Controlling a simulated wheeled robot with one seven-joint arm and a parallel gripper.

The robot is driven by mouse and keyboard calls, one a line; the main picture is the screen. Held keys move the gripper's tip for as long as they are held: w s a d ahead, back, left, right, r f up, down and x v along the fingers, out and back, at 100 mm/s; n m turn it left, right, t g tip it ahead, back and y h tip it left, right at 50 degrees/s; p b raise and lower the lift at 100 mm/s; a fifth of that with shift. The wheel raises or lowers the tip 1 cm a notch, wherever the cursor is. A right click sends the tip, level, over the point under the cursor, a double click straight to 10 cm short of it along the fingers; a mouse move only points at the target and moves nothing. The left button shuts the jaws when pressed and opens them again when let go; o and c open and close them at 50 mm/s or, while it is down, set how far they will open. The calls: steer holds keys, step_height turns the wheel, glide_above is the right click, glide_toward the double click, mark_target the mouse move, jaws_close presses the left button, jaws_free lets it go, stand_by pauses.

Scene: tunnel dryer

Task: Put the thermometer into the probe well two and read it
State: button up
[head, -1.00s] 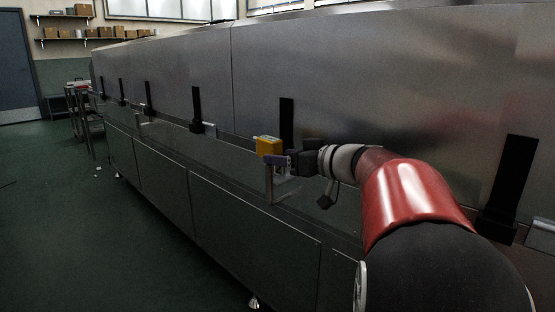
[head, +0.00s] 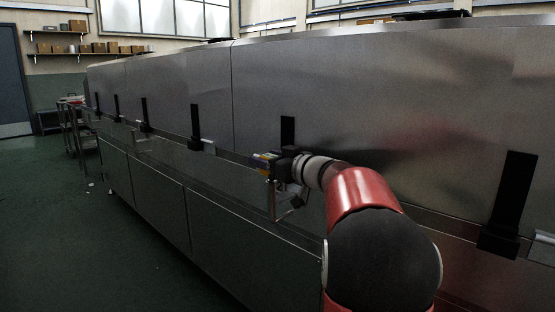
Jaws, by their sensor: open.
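A small yellow body (head: 266,156), which looks like the thermometer, shows just left of my gripper at the dryer's side. It is small and mostly covered by the gripper. My gripper (head: 272,166) is open at the yellow body, its fingers pointing left. I cannot tell whether the fingers straddle the body or only stand beside it. A thin bracket-like frame (head: 274,203) hangs below the gripper. Probe well two cannot be made out, and no reading is visible.
The long steel dryer (head: 380,100) runs from front right to back left. Black upright handles (head: 510,195) and small light plates (head: 209,147) line its side. A trolley (head: 80,130) stands at the far left. The green floor (head: 60,230) on the left is mostly clear.

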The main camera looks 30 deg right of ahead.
steer(key=shift+w+a, duration=0.1)
steer(key=shift+w, duration=0.15)
steer(key=c, duration=0.9)
steer(key=shift+r+b, duration=0.3)
steer(key=shift+r, duration=0.3)
stand_by(0.3)
steer(key=shift+r, duration=0.1)
steer(key=shift+s+r+p, duration=0.15)
steer(key=shift+r+p, duration=1.25)
steer(key=shift+r, duration=3.4)
steer(key=shift+c, duration=0.5)
